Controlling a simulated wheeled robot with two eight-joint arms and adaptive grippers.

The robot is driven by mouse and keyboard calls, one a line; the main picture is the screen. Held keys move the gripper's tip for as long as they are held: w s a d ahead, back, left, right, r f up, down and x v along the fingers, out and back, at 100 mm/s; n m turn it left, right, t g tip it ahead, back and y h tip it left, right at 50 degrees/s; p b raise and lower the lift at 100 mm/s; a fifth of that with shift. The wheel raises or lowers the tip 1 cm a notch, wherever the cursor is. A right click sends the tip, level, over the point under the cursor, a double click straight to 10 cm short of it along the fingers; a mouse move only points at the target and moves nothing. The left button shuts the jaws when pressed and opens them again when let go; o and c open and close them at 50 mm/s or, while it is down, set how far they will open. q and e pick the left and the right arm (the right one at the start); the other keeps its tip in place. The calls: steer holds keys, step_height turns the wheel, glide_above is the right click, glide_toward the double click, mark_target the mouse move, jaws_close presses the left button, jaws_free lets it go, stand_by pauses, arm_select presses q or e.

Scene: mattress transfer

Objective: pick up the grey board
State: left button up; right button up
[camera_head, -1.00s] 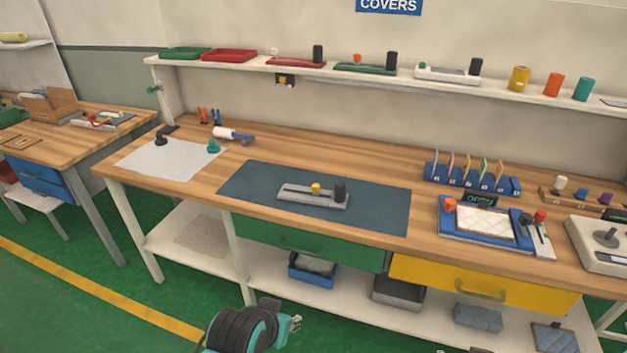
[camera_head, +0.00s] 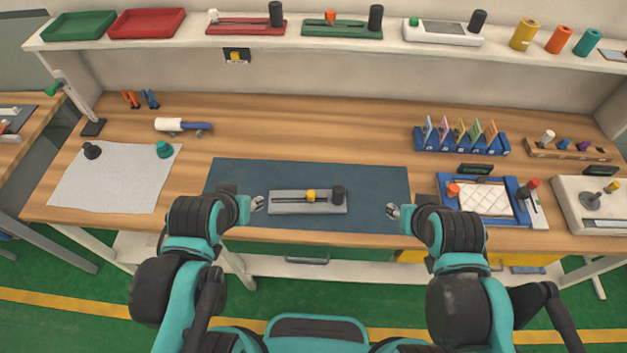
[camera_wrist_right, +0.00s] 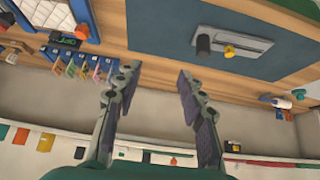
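The grey board (camera_head: 290,208) lies flat on the dark blue mat (camera_head: 240,175) in the middle of the workbench. It carries a dark slot, a yellow knob (camera_head: 310,196) and a black cylinder (camera_head: 338,195). My left gripper (camera_head: 257,204) is just left of the board, apart from it; its finger opening is too small to judge. My right gripper (camera_head: 393,211) is right of the board, over the mat's right part. In the right wrist view its fingers (camera_wrist_right: 155,75) are spread with nothing between them, and the board (camera_wrist_right: 238,42) shows beyond them at the upper right.
A blue tray fixture (camera_head: 527,211) with a white quilted pad (camera_head: 484,202) stands to the right. A blue rack (camera_head: 460,149) of coloured cards is behind it. A white sheet (camera_head: 115,185) lies at left. A shelf (camera_head: 300,38) runs along the back. The wood behind the mat is clear.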

arm_select(q)
step_height(320, 180, up, 5)
steer(key=p, duration=0.3)
arm_select(e)
step_height(320, 180, up, 5)
steer(key=shift+f, duration=0.15)
steer(key=o, duration=0.5)
steer(key=shift+b, duration=0.4)
steer(key=m+g+b, duration=0.1)
steer(key=g+b, duration=0.6)
steer(key=b, duration=0.3)
glide_above(339, 190)
steer(key=f, duration=1.9)
steer(key=shift+w+a, duration=0.1)
steer(key=shift+w, duration=0.15)
steer(key=shift+a+f, duration=0.1)
steer(key=shift+f, duration=0.25)
steer(key=f, duration=0.2)
steer(key=f+b, duration=0.1)
steer(key=f, duration=0.1)
steer(key=f+b, duration=0.1)
steer(key=f, duration=0.1)
steer(key=shift+s+d+f, duration=0.2)
steer(key=shift+s+f, duration=0.1)
arm_select(q)
step_height(339, 190, down, 13)
steer(key=shift+r, duration=0.15)
arm_select(e)
steer(key=shift+f, duration=0.35)
